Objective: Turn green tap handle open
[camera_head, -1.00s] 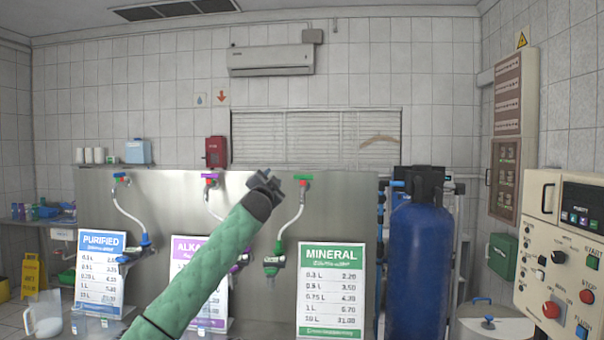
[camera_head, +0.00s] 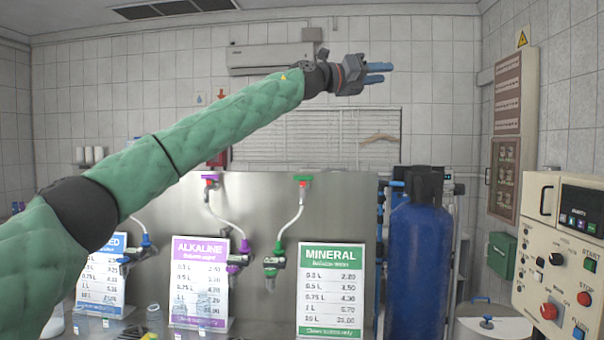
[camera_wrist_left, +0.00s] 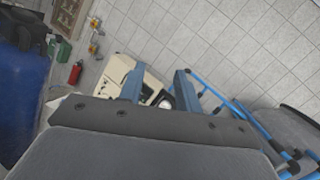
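A small green tap handle (camera_head: 303,178) sits at the top of a white hose, near the upper edge of the steel panel above the MINERAL sign. A green tap (camera_head: 274,262) hangs at the hose's lower end, left of that sign. My left gripper (camera_head: 382,73) is high above and to the right of the green handle, well apart from it, with blue fingers pointing right. In the left wrist view its two fingers (camera_wrist_left: 160,82) stand apart with nothing held between them. The green handle is not visible in the wrist view. My right gripper is not in view.
A purple handle (camera_head: 209,178) and purple tap (camera_head: 240,258) stand left of the green ones. A blue tank (camera_head: 418,270) stands right of the panel. A cream control box (camera_head: 545,260) is at the far right. My left arm crosses the upper left.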

